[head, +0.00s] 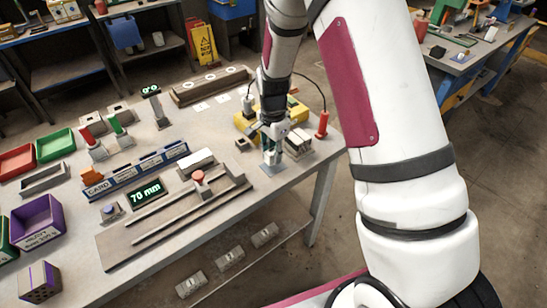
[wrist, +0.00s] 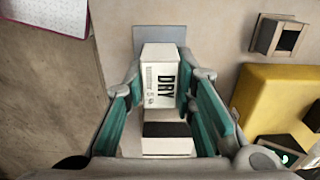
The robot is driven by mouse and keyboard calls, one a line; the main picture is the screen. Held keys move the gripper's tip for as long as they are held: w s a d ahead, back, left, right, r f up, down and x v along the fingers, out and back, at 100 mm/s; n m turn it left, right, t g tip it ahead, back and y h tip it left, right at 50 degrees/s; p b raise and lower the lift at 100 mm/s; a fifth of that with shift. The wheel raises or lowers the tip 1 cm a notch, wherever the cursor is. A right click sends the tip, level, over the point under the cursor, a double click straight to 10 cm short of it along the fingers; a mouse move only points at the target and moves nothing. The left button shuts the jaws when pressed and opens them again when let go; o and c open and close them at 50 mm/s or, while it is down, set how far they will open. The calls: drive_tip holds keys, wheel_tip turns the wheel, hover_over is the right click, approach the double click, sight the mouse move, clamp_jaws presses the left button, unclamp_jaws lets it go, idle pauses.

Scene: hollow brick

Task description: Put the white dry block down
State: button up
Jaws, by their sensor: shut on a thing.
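The white block (wrist: 160,78) with DRY printed on its side sits between the teal pads of my gripper (wrist: 163,88) in the wrist view. My gripper is shut on it. A dark band and a pale lower part show at the block's near end. A grey plate (wrist: 158,35) shows beneath and beyond the block. In the head view my gripper (head: 272,154) is low over the same small plate (head: 271,169) near the table's front right edge. The block is hard to make out there, and I cannot tell whether it touches the plate.
A yellow case (head: 247,125) stands close behind my gripper, and pale blocks (head: 298,143) lie close to its right. A small hollow block (wrist: 278,37) lies at upper right in the wrist view. A railed wooden board (head: 180,222) lies to the left. The table edge is near.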

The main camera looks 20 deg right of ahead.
drive_tip(key=shift+f, duration=1.2)
drive_tip(key=shift+f, duration=0.1)
drive_tip(key=o, duration=1)
drive_tip(key=shift+o, duration=0.2)
